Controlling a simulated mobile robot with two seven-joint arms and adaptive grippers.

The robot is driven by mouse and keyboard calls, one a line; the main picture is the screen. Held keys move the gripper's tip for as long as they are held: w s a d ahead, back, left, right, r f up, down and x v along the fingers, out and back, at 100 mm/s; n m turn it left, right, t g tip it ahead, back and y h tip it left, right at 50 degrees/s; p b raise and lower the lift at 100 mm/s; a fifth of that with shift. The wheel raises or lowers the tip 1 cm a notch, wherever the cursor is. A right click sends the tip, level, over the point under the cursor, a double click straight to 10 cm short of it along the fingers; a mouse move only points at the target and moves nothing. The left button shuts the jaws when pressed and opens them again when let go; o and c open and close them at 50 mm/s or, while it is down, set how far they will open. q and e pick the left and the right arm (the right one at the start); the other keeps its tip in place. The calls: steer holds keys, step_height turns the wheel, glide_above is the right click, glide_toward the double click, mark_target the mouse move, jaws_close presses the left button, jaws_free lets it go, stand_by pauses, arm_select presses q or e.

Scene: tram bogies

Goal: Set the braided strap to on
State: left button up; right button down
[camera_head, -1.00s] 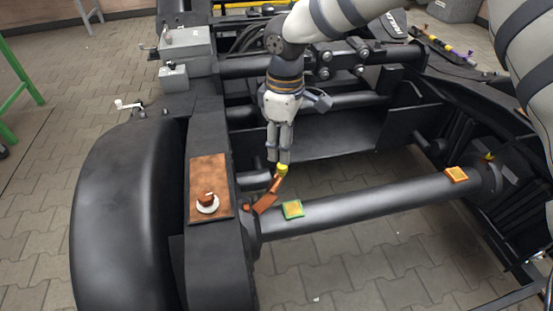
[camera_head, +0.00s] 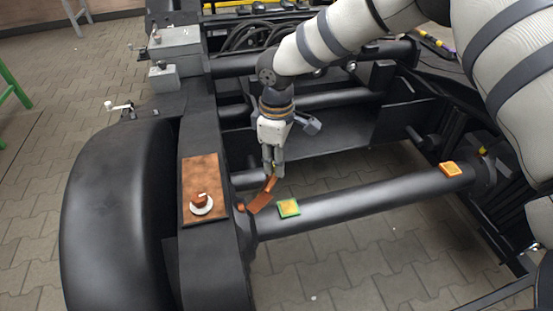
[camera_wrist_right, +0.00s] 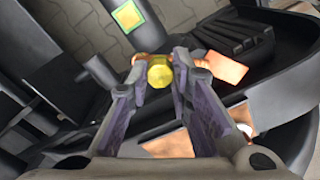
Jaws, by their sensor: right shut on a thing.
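The braided strap (camera_head: 262,198) is a copper-orange band beside the left end of the thick black axle tube, and its upper end rises to my right gripper (camera_head: 274,171). In the right wrist view, the yellow end piece of the strap (camera_wrist_right: 160,72) sits between the fingertips of my right gripper (camera_wrist_right: 161,70), which is shut on it. A copper part of the strap (camera_wrist_right: 220,68) extends to the right there. In the head view the fingers mostly hide the yellow piece. My left gripper is not in view.
A green-edged pad (camera_head: 288,207) and an orange pad (camera_head: 451,169) lie on the axle tube (camera_head: 370,194). A copper plate (camera_head: 189,170) with a round knob (camera_head: 201,202) lies on the black frame beam to the left. A black wheel (camera_head: 110,225) stands further left.

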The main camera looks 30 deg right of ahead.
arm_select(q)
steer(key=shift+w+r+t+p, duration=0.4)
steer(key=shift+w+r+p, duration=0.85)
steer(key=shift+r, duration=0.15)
arm_select(e)
steer(key=a+m, duration=0.7)
steer(key=a, duration=0.1)
steer(key=c, duration=1.4)
jaws_free()
steer(key=shift+w+a, duration=0.1)
steer(key=shift+c, duration=0.2)
